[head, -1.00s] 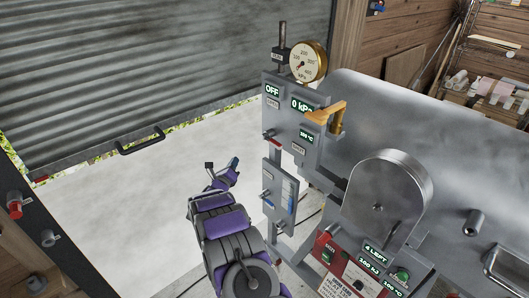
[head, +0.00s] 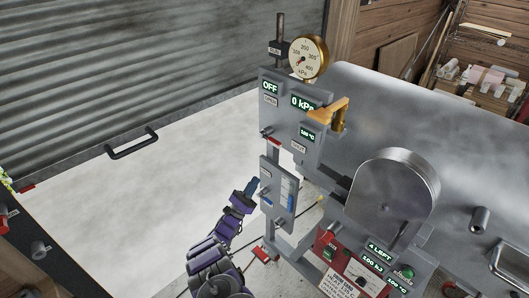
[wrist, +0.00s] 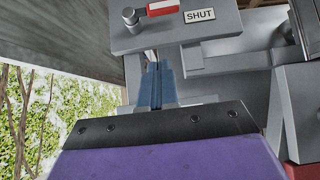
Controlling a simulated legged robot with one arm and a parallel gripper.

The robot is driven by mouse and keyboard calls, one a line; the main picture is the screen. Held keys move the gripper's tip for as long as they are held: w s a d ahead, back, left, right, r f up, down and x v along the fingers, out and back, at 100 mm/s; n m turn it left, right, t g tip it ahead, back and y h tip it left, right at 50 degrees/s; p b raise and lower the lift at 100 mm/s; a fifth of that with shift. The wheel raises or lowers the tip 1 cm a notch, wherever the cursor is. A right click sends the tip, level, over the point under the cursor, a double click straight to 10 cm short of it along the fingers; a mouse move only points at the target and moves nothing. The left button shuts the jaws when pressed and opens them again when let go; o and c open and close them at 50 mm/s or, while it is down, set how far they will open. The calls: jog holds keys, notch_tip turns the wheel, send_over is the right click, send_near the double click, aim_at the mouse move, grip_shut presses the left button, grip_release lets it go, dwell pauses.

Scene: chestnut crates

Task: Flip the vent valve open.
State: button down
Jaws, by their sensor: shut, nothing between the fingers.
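A small lever with a red grip (head: 270,137) sits at the lower left of the grey gauge panel (head: 283,118); I take it for the vent valve. In the wrist view the red grip (wrist: 166,6) points right from its round pivot (wrist: 130,15), toward a plate reading SHUT (wrist: 199,17). A plate reading OPEN (head: 271,100) is above the lever in the head view. My gripper (head: 252,184) is below the lever, apart from it. In the wrist view its blue fingers (wrist: 153,60) are together and empty, just under the panel's lower edge.
A brass pressure gauge (head: 308,56) and an orange handle (head: 328,112) stand above and right of the lever. A lower panel (head: 278,194) with a blue strip is close beside my gripper. A large grey drum (head: 393,195) is right. A white surface (head: 120,210) lies left.

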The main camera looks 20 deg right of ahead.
jog(key=shift+s, duration=0.1)
dwell(0.3)
jog(key=b, duration=0.1)
send_near(270, 139)
jog(key=shift+w+d+r, duration=0.25)
jog(key=shift+d, duration=0.6)
jog(key=shift+w+d+r, duration=0.25)
jog(key=shift+d, duration=0.65)
jog(key=shift+w+d+r, duration=0.3)
jog(key=shift+d, duration=0.55)
jog(key=shift+n+t, duration=0.3)
jog(key=shift+t, duration=0.2)
